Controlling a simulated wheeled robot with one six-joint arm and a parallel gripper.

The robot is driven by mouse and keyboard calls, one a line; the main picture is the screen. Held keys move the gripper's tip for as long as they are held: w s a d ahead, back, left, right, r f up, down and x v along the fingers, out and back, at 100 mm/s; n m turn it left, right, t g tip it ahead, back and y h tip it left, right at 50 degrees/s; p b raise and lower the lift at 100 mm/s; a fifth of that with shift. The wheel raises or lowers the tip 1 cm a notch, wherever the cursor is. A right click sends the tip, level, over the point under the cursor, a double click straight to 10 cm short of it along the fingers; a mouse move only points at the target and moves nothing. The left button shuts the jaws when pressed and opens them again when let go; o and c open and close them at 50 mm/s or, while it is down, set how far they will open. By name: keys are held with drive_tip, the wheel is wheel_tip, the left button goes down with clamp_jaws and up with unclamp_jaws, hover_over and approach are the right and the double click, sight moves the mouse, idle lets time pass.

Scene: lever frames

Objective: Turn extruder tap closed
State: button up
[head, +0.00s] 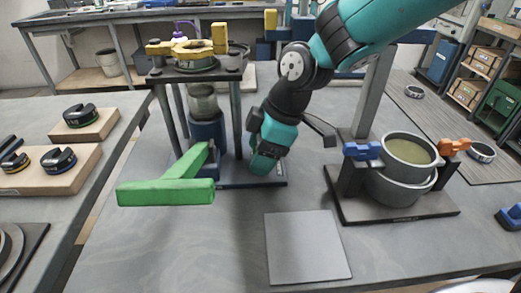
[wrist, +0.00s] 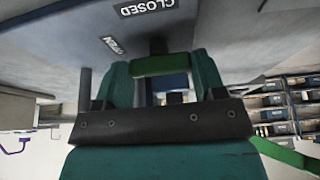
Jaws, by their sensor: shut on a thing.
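The extruder (head: 207,130) is a dark post frame with a yellow-topped plate and a blue cylinder, standing on the table left of centre in the head view. In the wrist view a dark green tap handle (wrist: 160,65) lies between the two teal fingers of my gripper (wrist: 165,82), and they are shut on it. A dark stem shows behind the handle. The labels CLOSED (wrist: 145,8) and OPEN (wrist: 113,45) are on the surface beyond it. Which label the handle points to is unclear. In the head view my gripper (head: 264,165) is beside the extruder's right post; its fingertips and the tap are hidden.
A large green T-shaped bar (head: 165,192) juts out in front of the extruder. A stand with a grey pot (head: 400,187) and blue and orange clamps is at right. A flat grey plate (head: 307,246) lies at front centre. Wooden boards (head: 45,170) with dark rings are at left.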

drive_tip(key=m+t, duration=0.1)
drive_tip(key=m, duration=0.3)
drive_tip(key=shift+s+a+r+m+t, duration=0.1)
drive_tip(key=shift+s+m+t, duration=0.1)
drive_tip(key=shift+m+t, duration=0.15)
drive_tip(key=m, duration=0.2)
drive_tip(key=m+t+h+p, duration=0.1)
drive_tip(key=m, duration=0.1)
drive_tip(key=shift+m+t, duration=0.25)
drive_tip(key=m+h, duration=0.1)
drive_tip(key=m, duration=0.1)
drive_tip(key=m+t+h+p, duration=0.1)
drive_tip(key=m, duration=0.1)
drive_tip(key=shift+s+a+m, duration=0.1)
drive_tip(key=shift+a+m, duration=0.1)
drive_tip(key=shift+m, duration=0.1)
drive_tip(key=shift+a+m+h+p, duration=0.1)
drive_tip(key=shift+m+h+p, duration=0.55)
drive_tip(key=shift+m, duration=1.45)
drive_tip(key=o, duration=0.9)
